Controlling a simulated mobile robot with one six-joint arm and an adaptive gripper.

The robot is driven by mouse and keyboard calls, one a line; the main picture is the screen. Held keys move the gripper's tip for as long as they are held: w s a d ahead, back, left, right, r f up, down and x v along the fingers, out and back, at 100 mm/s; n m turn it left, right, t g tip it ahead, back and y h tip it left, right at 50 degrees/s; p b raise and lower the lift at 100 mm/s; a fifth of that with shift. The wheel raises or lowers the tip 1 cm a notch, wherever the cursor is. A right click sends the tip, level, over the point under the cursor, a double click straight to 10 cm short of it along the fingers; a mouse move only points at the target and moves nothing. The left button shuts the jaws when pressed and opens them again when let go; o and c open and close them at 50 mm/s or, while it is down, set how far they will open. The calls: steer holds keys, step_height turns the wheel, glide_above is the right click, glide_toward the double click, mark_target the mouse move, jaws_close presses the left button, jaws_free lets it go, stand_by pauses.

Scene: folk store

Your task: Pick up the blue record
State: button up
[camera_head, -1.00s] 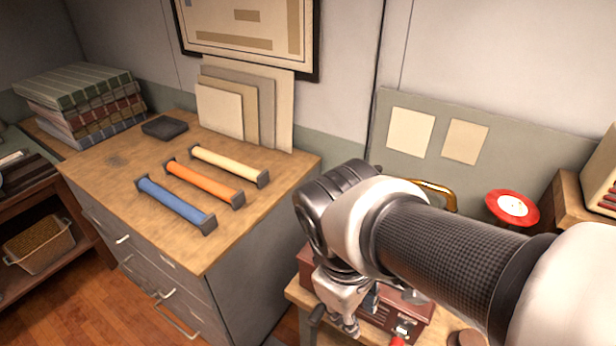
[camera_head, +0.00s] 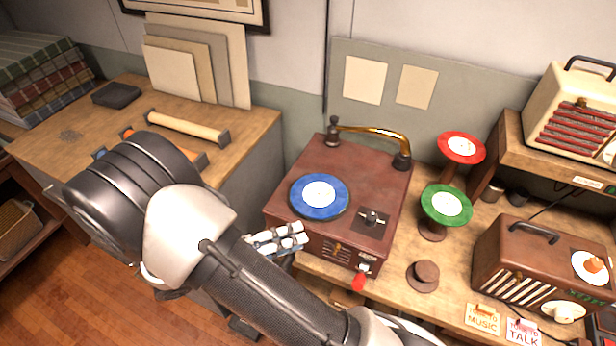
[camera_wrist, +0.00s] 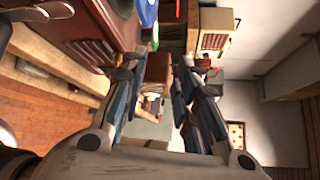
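The blue record (camera_head: 319,196) with a white label lies flat on top of the dark red record player (camera_head: 300,240). A blue patch at the top edge of the wrist view looks like the same record (camera_wrist: 147,12). My gripper (camera_head: 279,241) is at the front left of the player, lower in the picture than the record and apart from it. In the wrist view my gripper (camera_wrist: 158,75) has its two fingers spread apart, with nothing held between them. Part of the gripper is hidden by my arm in the head view.
A brass tonearm (camera_head: 372,132) arches behind the record. Red (camera_head: 461,149) and green (camera_head: 446,206) records rest on stands to the right. A brown radio (camera_head: 520,262) stands further right. A cabinet with coloured bars (camera_head: 187,127) is at left.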

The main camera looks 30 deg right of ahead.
step_height(320, 180, down, 2)
steer(key=w+a+n+t+h, duration=0.1)
steer(key=n+t, duration=0.1)
steer(key=n, duration=0.2)
steer(key=b, duration=0.1)
glide_toward(341, 208)
steer(key=shift+n+h, duration=0.3)
steer(key=shift+n, duration=0.1)
steer(key=d, duration=0.4)
steer(key=shift+d+f, duration=0.3)
steer(key=shift+d, duration=0.1)
steer(key=d, duration=0.2)
steer(key=w+d+b, duration=0.1)
steer(key=d, duration=0.2)
steer(key=shift+d+f, duration=0.1)
steer(key=shift+f, duration=0.1)
steer(key=shift+c, duration=0.3)
jaws_close()
